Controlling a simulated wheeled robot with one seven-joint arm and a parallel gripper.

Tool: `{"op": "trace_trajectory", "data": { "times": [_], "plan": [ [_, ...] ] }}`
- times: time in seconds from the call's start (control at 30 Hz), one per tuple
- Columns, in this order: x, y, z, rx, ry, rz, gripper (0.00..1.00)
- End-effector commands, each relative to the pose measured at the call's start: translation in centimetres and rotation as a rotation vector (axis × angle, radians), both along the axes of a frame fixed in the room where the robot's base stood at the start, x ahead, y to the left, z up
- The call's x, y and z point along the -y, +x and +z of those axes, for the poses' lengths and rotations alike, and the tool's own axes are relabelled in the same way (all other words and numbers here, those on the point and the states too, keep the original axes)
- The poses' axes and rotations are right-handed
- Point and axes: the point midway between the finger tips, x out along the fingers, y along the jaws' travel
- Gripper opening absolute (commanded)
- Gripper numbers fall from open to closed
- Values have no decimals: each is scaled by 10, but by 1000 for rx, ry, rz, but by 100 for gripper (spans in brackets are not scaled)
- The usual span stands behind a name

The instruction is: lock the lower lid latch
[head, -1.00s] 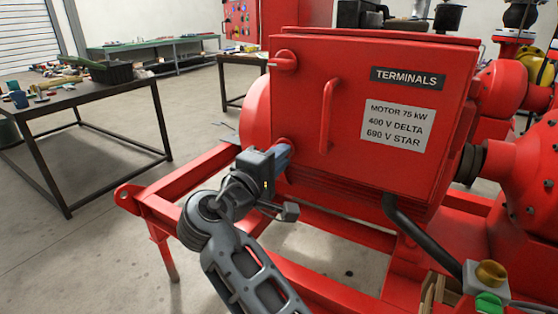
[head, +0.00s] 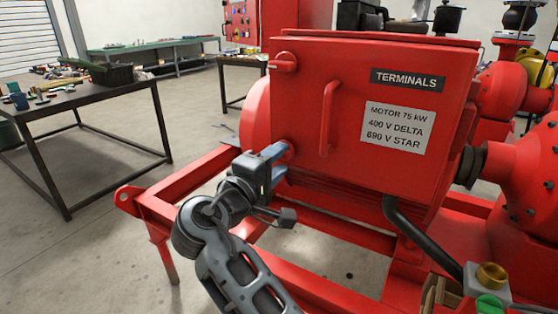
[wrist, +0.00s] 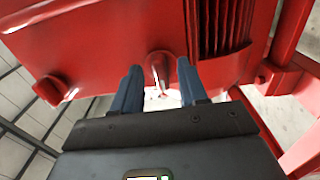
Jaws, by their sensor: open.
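The red terminal box lid (head: 350,100) is closed, with a grab handle (head: 327,118) on its face. The lower lid latch (head: 290,149) is a small red knob at the lid's lower left, mostly hidden behind my fingers in the head view. In the wrist view the lower latch (wrist: 158,72) stands between my two blue fingertips. My gripper (head: 275,155) is open, one finger on each side of the latch, with gaps visible. It also shows in the wrist view (wrist: 160,80). The upper latch (head: 284,63) is at the lid's upper left, its lever pointing sideways.
The red skid frame (head: 190,172) runs below and left of my arm. Ribbed motor casing (wrist: 222,25) lies close to one finger in the wrist view. A black cable (head: 420,235) leaves the box bottom. A cluttered table (head: 85,98) stands left, with open floor between.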

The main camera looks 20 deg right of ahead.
Motion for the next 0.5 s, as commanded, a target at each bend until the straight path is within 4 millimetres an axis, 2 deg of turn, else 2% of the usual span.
{"op": "trace_trajectory", "data": {
  "times": [0.3,0.5],
  "plan": [
    [-42,-30,-1,0,0,3,43],
    [-54,-39,-1,0,0,0,43]
  ]
}}
